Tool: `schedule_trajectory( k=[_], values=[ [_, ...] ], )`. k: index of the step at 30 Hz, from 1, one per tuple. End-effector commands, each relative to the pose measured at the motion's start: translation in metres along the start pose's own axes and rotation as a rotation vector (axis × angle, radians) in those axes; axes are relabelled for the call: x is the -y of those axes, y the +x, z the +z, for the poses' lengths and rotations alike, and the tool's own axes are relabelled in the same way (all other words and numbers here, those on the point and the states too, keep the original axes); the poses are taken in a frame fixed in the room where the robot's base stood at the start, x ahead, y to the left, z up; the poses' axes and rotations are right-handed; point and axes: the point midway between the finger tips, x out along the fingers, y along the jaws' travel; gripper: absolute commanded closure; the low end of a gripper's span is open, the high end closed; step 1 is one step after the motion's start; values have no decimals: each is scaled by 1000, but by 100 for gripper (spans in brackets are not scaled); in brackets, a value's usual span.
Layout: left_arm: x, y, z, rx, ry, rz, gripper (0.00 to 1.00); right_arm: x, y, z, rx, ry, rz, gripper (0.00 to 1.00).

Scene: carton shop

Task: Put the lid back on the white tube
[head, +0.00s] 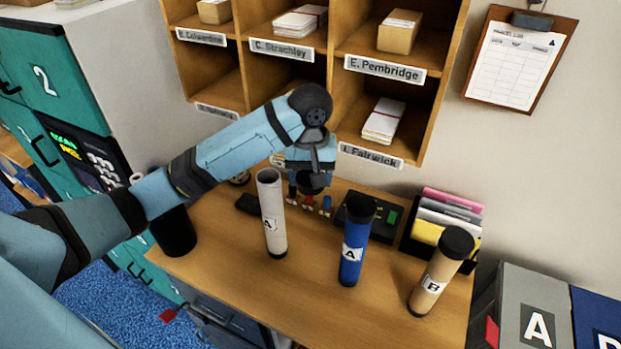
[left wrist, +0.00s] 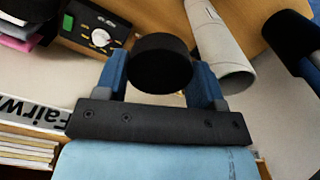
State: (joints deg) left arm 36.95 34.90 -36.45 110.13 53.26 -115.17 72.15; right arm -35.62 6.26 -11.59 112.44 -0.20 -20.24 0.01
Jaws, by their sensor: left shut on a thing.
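My right gripper is not in view.
A blue tube (head: 355,245) and a brown tube (head: 440,275), both black-capped, stand to the right. A black cup (head: 173,232) is at the left. A black device (head: 366,215) and a folder holder (head: 440,222) stand behind. Wooden pigeonholes (head: 345,22) hang above.

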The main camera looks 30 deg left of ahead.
Motion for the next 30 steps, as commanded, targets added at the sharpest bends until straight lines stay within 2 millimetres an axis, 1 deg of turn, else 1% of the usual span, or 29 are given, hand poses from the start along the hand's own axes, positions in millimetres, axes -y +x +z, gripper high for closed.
schedule_trajectory(
  k=[8,11,12,16,19,24,25,26,27,29,30],
  values=[
    [0,2,2,-1,20,-1,59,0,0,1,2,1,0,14],
    [2,16,18,-5,144,-6,59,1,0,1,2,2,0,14],
    [3,24,26,-6,214,-6,59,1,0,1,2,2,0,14],
    [6,42,49,-3,399,-4,59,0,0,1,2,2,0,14],
    [6,46,56,-2,453,0,59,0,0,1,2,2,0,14],
    [6,46,56,-2,454,1,59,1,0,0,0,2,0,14],
    [6,46,56,-2,454,0,59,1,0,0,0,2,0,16],
    [6,46,56,-2,453,1,59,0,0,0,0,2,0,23],
    [6,46,55,-2,453,0,59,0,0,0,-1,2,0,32],
    [6,46,55,-1,453,0,59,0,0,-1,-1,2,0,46],
    [6,46,55,-1,452,0,59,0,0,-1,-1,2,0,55]
  ],
)
